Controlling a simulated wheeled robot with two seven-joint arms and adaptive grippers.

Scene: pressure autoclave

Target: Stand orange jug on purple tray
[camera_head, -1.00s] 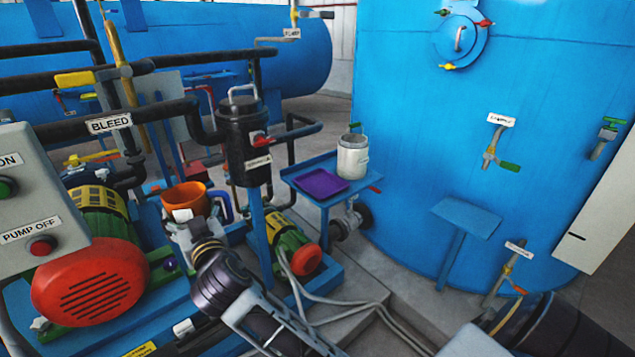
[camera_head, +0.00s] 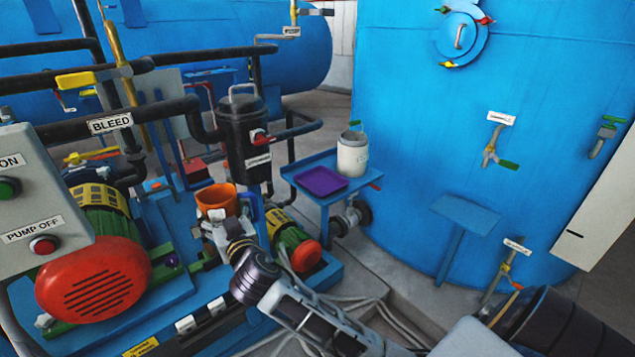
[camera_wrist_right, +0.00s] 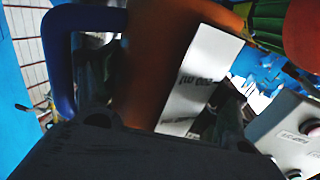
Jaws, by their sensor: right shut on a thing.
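The orange jug (camera_head: 215,199) has a blue handle and appears roughly upright, low at the left of the black canister. My right gripper (camera_head: 217,223) is shut on the jug from its near side and hides part of it. In the right wrist view the jug (camera_wrist_right: 160,62) fills the middle, with its blue handle (camera_wrist_right: 60,55) at left and a white label at right. The purple tray (camera_head: 320,181) lies flat and empty on a small blue stand, right of the jug and apart from it. My left gripper is out of view.
A white pot (camera_head: 352,154) stands on the blue stand (camera_head: 325,197) behind the tray. A green and yellow motor with a red end (camera_head: 305,256) sits below. A large blue tank rises at right.

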